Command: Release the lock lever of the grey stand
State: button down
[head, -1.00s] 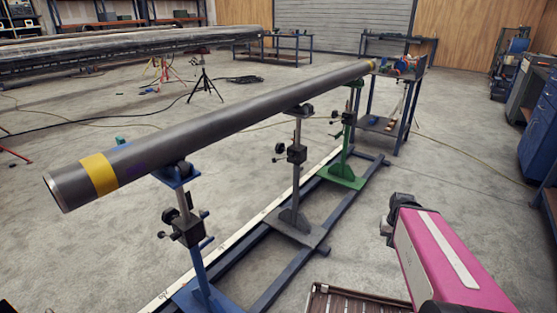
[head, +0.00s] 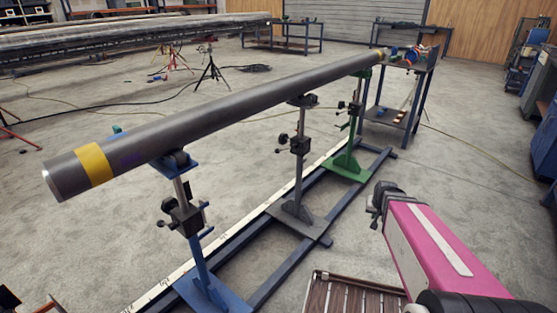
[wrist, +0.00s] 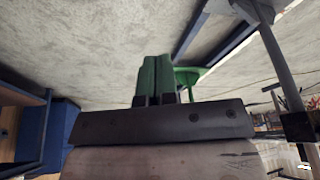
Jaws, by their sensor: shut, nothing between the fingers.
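The grey stand (head: 298,178) stands upright between the blue and green stands, under the pipe (head: 220,118). Its dark clamp block (head: 300,146) sits on the post, with a round black knob (head: 283,137) and a small lever (head: 279,151) at its left. In the wrist view the grey stand's post (wrist: 275,50) runs down the right side to a dark block (wrist: 297,127). My gripper (head: 376,198) is right of the grey stand and apart from it. In the wrist view its green fingers (wrist: 154,78) are together and empty.
The blue stand (head: 200,250) is nearer and the green stand (head: 350,155) farther along the dark floor rails (head: 285,270). A slatted brown surface (head: 360,297) lies at the bottom. A blue-framed table (head: 398,92) stands behind. Open floor lies to the right.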

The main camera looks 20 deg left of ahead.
jog(key=w+a+f+t+y, duration=0.25)
jog(key=w+a+t, duration=0.35)
jog(key=w+a, duration=0.6)
jog(key=w+a+f+t+y, duration=0.25)
jog(key=w+a+t, duration=0.25)
jog(key=w+a, duration=0.7)
jog(key=s+a+f+t+y, duration=0.1)
jog(key=a+f+t+y, duration=0.1)
jog(key=a, duration=0.8)
jog(key=s+a+f+t+y, duration=0.2)
jog(key=a+t+y, duration=0.3)
jog(key=a, duration=0.6)
jog(key=shift+a+f+t, duration=0.2)
jog(key=shift+f+t, duration=0.2)
jog(key=shift+t, duration=0.4)
jog(key=shift+w, duration=0.1)
jog(key=x, duration=1.4)
jog(key=shift+r+m, duration=0.15)
jog(key=shift+m, duration=0.15)
